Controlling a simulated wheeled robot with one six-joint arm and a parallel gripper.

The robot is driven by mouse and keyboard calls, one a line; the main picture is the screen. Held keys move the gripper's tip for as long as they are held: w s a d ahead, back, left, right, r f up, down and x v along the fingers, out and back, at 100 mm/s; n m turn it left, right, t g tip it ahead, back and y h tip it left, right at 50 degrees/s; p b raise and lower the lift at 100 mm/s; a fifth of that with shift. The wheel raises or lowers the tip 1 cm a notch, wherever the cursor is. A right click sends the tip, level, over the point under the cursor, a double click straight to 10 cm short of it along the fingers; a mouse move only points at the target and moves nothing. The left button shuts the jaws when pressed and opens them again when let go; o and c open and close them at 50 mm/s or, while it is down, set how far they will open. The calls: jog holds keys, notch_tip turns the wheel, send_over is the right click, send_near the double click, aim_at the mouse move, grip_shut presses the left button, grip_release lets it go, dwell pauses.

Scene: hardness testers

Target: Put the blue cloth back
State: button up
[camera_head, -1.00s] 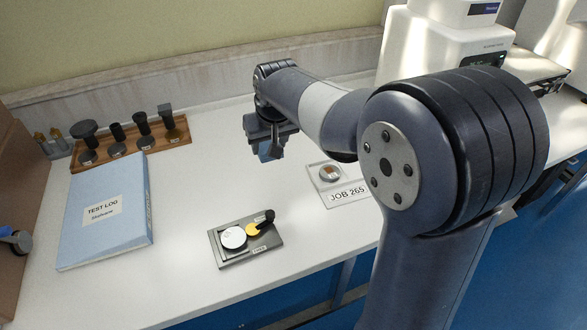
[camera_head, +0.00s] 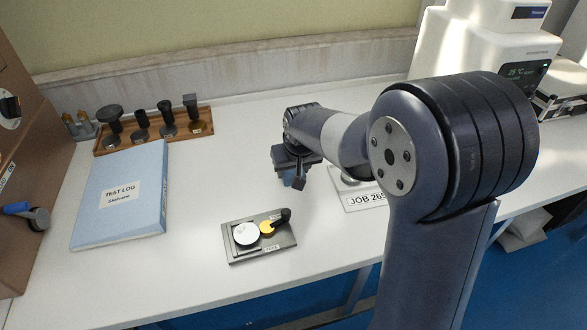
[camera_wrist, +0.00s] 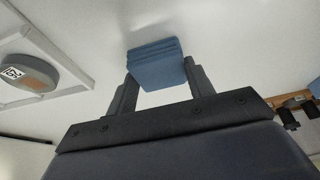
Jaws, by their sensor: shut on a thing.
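The blue cloth (camera_wrist: 156,66) is a small folded block held between the two fingers of my gripper (camera_wrist: 158,88) in the wrist view. In the head view my gripper (camera_head: 297,180) hangs over the white bench, right of the blue test log binder and behind the grey plate. Only a little of the cloth (camera_head: 293,182) shows there, below the gripper. It looks to be above the bench surface; the exact height is hard to tell.
A TEST LOG binder (camera_head: 122,215) lies at left. A wooden rack (camera_head: 152,146) of dark tools stands behind it. A grey plate (camera_head: 258,252) with white and yellow discs sits in front. A JOB 265 tray (camera_head: 360,200) is partly hidden by my arm. A tester (camera_head: 470,48) stands at the back right.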

jog(key=shift+f, duration=0.15)
jog(key=o, duration=0.9)
jog(key=shift+o, duration=0.2)
jog(key=shift+r, duration=0.2)
jog(key=shift+r, duration=0.3)
jog(key=p+v, duration=0.1)
jog(key=v, duration=1)
jog(key=shift+s+r+p, duration=0.2)
jog(key=shift+s+p, duration=0.1)
jog(key=shift+p, duration=0.05)
